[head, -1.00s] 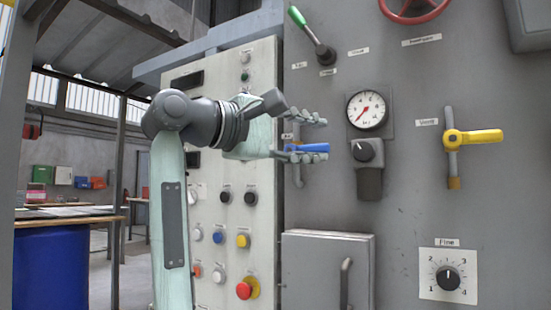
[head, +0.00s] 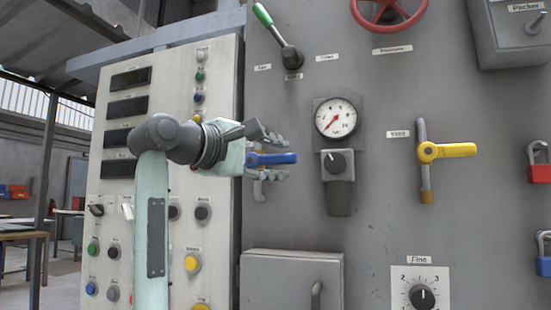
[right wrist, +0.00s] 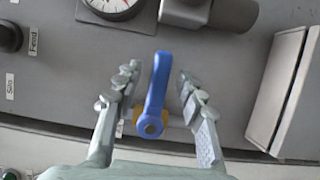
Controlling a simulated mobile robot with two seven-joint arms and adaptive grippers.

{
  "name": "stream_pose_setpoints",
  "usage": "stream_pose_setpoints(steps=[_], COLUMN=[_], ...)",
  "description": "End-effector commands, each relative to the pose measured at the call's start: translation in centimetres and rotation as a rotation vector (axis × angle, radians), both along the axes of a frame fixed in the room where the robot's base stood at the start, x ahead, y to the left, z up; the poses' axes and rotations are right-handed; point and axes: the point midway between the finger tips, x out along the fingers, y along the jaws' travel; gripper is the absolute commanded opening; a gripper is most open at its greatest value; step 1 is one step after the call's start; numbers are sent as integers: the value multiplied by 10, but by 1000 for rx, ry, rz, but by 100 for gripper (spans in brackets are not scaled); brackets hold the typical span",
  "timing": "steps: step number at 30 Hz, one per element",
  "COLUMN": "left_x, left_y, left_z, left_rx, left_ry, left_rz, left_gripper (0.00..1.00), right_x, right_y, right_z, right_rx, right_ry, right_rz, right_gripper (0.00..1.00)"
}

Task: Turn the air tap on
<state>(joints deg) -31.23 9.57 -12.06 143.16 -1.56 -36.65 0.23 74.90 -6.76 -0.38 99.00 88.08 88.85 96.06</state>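The air tap has a blue lever handle (head: 272,158) on a thin pipe at the left edge of the grey panel. The lever lies level, pointing right, across the pipe. My right gripper (head: 266,156) is at the tap, with fingers above and below the lever. In the right wrist view the blue lever (right wrist: 157,85) stands between the spread fingers of the gripper (right wrist: 157,82), with a gap on both sides. The gripper is open and holds nothing. The fingers partly hide the pipe in the head view. My left gripper is not in view.
A pressure gauge (head: 337,118) with a regulator below it is right of the tap. A yellow lever tap (head: 447,151) is further right. A green-tipped lever (head: 277,34) is above. A grey box (head: 292,280) juts out below. A button panel (head: 140,205) is at left.

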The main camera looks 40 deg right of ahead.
Motion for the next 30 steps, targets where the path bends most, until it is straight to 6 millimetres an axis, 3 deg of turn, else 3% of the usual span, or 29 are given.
stream_pose_setpoints(steps=[8,18,30], left_x=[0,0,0], left_y=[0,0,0], left_z=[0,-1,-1], left_rx=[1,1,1], left_ry=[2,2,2], left_rz=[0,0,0], left_gripper=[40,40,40], right_x=[0,0,0], right_y=[-2,-1,-2], right_z=[0,0,0], right_rx=[0,-1,-2], right_ry=[0,0,3], right_rz=[1,1,1], right_gripper=[40,0,0])
